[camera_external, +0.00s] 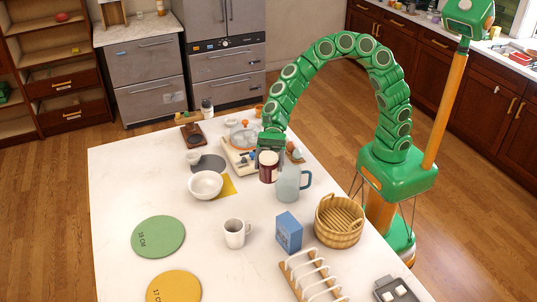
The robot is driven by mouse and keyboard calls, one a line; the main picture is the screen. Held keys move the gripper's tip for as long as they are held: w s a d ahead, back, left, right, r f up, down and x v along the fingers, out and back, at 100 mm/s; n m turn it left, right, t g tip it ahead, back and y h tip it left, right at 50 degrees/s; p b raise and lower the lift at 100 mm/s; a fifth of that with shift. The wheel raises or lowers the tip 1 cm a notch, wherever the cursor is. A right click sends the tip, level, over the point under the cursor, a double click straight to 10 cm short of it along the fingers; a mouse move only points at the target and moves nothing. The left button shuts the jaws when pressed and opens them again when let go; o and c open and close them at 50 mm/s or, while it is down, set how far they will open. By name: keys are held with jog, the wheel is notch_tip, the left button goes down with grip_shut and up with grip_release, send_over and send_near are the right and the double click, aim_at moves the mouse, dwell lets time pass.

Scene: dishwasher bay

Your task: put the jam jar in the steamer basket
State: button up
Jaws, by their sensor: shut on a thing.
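The jam jar (268,173), dark red with a pale upper part, is at the far half of the white table. My gripper (270,151) comes down from above and is shut on the jar. The fingertips are small and partly hidden, and I cannot tell whether the jar is clear of the tabletop. The steamer basket (340,220), a round woven tan one, stands at the table's right edge, nearer the camera and to the right of the jar. Its visible inside looks empty.
A glass pitcher (288,184) stands between the jar and the basket. A blue box (288,232) is left of the basket, and a toast rack (312,275) is in front. A white mug (236,233) and white bowl (206,185) stand left.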

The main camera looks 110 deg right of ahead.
jog(key=s+a+r+n+g+y, duration=0.1)
jog(key=s+a+r+n+g, duration=0.15)
jog(key=s, duration=0.85)
jog(key=s+a+r+n+g, duration=0.2)
jog(key=s+a+r, duration=0.15)
jog(key=s, duration=0.65)
jog(key=s+a+r+n+g+y, duration=0.1)
jog(key=s+a+r+n+g, duration=0.2)
jog(key=s, duration=0.8)
jog(key=w+a+f, duration=0.3)
jog(key=w+f, duration=0.3)
jog(key=f, duration=0.1)
jog(key=w+a+f+m, duration=0.1)
jog(key=w+a+f, duration=0.3)
jog(key=w+f, duration=0.2)
jog(key=shift+w+a+f, duration=0.2)
jog(key=shift+a+f, duration=0.05)
jog(key=shift+f, duration=0.2)
jog(key=shift+f, duration=0.65)
jog(key=o, duration=1.5)
jog(key=shift+r, duration=0.1)
